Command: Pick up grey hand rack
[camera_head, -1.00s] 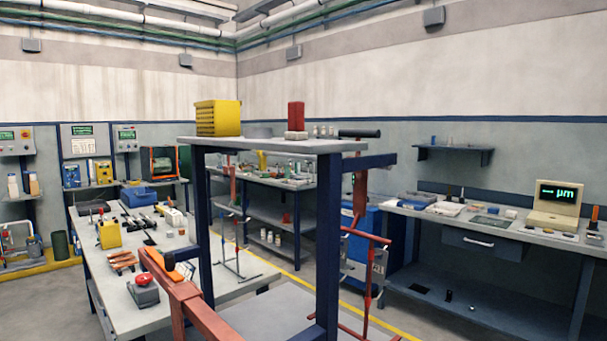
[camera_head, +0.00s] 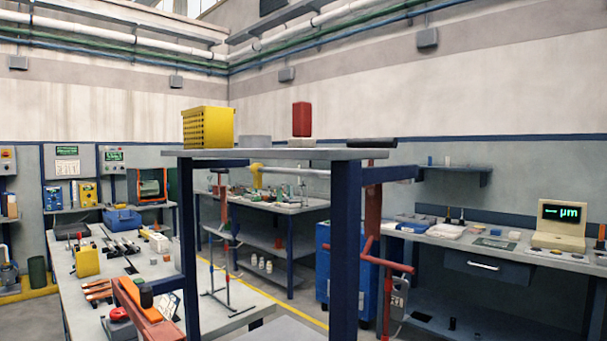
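I cannot single out a grey hand rack with certainty. A thin upright frame (camera_head: 228,272), grey-blue below and reddish above, shows on the left side of the blue-legged stand (camera_head: 272,154). A red rack-like frame (camera_head: 388,266) shows at the stand's right, partly behind its front leg. On the stand's grey top are a yellow perforated box (camera_head: 208,127), a low grey piece (camera_head: 255,141), a red block (camera_head: 302,119) and a dark bar (camera_head: 371,143). Neither of my grippers is in view.
A workbench (camera_head: 155,268) with tools, a yellow container (camera_head: 87,262) and a red beam (camera_head: 137,306) is at left. A right-hand bench carries a beige monitor unit (camera_head: 559,226). A blue cabinet (camera_head: 336,262) stands behind the stand. Some floor shows beyond.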

